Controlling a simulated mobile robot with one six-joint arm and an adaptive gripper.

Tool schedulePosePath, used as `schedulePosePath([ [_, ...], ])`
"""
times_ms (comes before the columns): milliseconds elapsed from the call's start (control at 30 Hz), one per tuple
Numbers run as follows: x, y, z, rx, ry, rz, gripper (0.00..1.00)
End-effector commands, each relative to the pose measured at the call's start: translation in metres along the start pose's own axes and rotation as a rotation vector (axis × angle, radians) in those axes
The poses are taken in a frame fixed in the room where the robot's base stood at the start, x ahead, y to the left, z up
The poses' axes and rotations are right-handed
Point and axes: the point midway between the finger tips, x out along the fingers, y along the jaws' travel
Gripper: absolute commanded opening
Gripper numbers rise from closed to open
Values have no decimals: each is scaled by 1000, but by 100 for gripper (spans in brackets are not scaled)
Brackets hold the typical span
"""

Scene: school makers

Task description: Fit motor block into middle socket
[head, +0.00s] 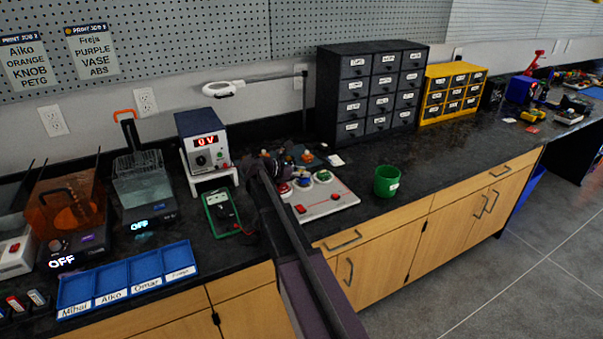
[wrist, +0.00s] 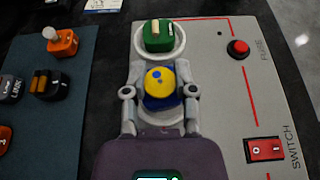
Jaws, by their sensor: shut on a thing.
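The motor block (wrist: 160,82), with a blue body and a round yellow top, is between the fingers of my gripper (wrist: 159,91) in the wrist view. My gripper is shut on it. The block is at the middle socket, whose pale ring (wrist: 160,128) shows below it. I cannot tell whether it is fully seated. In the head view the motor block (head: 303,182) is a small blue patch, and my gripper (head: 296,178) is partly hidden by my arm. The socket board (wrist: 215,120) is pale grey with red lines; it also shows in the head view (head: 336,205).
A green block (wrist: 158,37) stands in the adjacent socket. A red block (head: 284,189) shows at the board's left. A red button (wrist: 238,48) and rocker switch (wrist: 265,149) are on the board. Loose parts lie on a dark mat (wrist: 78,110). A green cup (head: 386,182) stands right.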

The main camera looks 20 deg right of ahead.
Motion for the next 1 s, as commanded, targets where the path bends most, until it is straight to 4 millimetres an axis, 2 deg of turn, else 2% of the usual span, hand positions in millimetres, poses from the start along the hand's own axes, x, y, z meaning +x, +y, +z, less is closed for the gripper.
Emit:
schedulePosePath([
  [367,2,0,-6,0,0,0,0],
  [1000,-2,0,4,0,0,0,0],
])
